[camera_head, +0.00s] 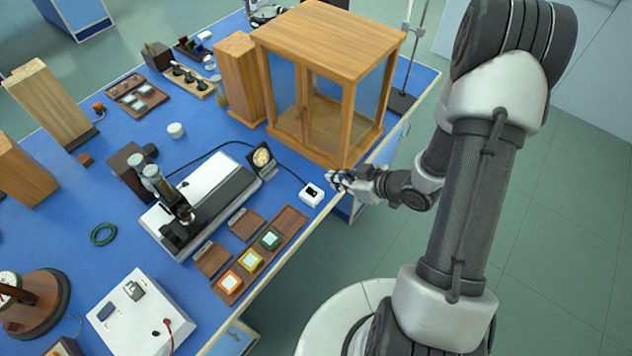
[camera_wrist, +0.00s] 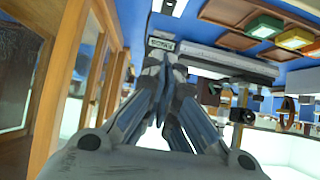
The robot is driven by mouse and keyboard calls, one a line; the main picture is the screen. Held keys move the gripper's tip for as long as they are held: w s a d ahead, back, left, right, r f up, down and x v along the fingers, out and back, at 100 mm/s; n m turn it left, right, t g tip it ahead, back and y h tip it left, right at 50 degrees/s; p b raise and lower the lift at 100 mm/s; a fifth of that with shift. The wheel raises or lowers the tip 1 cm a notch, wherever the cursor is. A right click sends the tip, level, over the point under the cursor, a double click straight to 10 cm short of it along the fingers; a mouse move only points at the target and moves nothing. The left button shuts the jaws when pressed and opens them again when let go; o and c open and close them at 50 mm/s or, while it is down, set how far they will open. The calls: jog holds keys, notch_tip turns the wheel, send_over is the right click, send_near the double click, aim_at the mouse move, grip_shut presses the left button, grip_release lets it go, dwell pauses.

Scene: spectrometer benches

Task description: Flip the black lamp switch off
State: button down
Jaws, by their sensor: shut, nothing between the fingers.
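The black lamp switch (camera_head: 311,191) is a small dark rocker on a white box (camera_head: 313,200) near the bench's right edge. A dark cable runs from the box to a small lamp (camera_head: 262,159) behind it. My gripper (camera_head: 334,179) is shut and empty, just right of the switch box and low over the bench edge; whether it touches the box is unclear. In the wrist view, my gripper (camera_wrist: 166,62) has its fingertips together, with a small pale labelled face (camera_wrist: 161,44) just beyond them. The rocker's position cannot be made out.
A wooden glass-sided cabinet (camera_head: 330,35) stands close behind my gripper. A white-and-black optical instrument (camera_head: 205,195) lies left of the switch box. A wooden tray (camera_head: 292,220) with coloured filters sits in front.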

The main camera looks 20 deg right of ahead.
jog(key=b, duration=0.3)
send_over(307, 189)
jog(key=s+d, duration=0.1)
jog(key=s, duration=0.1)
jog(key=f, duration=0.7)
jog(key=shift+w+d, duration=0.15)
jog(key=shift+w, duration=0.05)
notch_tip(307, 189, down, 2)
jog(key=shift+f+b, duration=0.1)
jog(key=shift+b, duration=0.25)
jog(key=shift+w+f, duration=0.15)
jog(key=shift+f, duration=0.3)
jog(key=shift+w+f, duration=0.1)
jog(key=shift+f, duration=0.25)
jog(key=shift+b, duration=0.3)
jog(key=shift+s+d+f, duration=0.1)
jog(key=shift+s+d, duration=0.1)
jog(key=shift+s, duration=0.2)
jog(key=shift+s+d+f, duration=0.1)
jog(key=shift+s+d, duration=0.05)
jog(key=shift+s, duration=0.25)
